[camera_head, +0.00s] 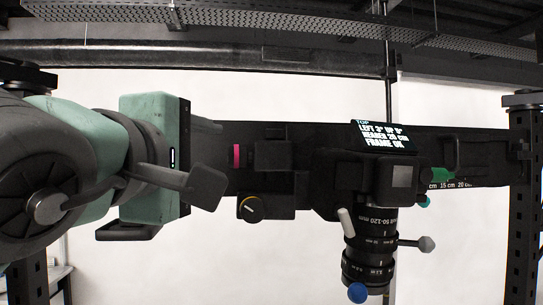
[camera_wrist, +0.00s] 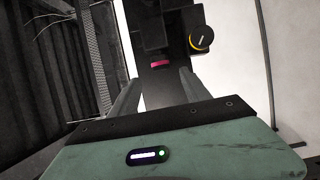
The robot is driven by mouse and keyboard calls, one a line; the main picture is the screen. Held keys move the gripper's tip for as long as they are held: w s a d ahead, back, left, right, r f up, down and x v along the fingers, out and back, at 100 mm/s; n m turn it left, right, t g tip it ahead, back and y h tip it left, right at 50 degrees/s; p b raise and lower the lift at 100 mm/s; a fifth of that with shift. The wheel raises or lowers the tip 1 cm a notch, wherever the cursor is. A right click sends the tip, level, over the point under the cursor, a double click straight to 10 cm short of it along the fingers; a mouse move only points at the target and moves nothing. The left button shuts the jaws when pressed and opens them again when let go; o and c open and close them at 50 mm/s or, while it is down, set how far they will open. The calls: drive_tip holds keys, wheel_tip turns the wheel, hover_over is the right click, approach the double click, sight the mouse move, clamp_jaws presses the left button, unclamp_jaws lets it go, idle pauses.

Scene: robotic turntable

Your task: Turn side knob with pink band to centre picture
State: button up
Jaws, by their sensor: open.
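The side knob's pink band (camera_head: 237,156) stands upright on a dark knob at the left end of the black rig. In the wrist view the pink band (camera_wrist: 161,63) lies just past my fingertips, about midway between them. My gripper (camera_head: 213,155) is open, to the left of the band, with one finger above its level and one below. My two fingers (camera_wrist: 160,73) also show in the wrist view with nothing between them. A small screen (camera_head: 383,137) on the rig reads TOP, LEFT 3° UP 5°, NEARER 20 cm, FRAME OK; the digits are small and uncertain.
A black knob with a yellow ring and white mark (camera_head: 251,207) sits below and right of the band. A zoom lens (camera_head: 370,245) hangs further right, with a white lever, a grey ball lever (camera_head: 426,244) and a blue ball (camera_head: 357,292).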

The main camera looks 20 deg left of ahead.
sight(233, 157)
drive_tip(key=w, duration=0.9)
drive_tip(key=shift+w+a, duration=0.2)
drive_tip(key=shift+w, duration=0.1)
clamp_jaws()
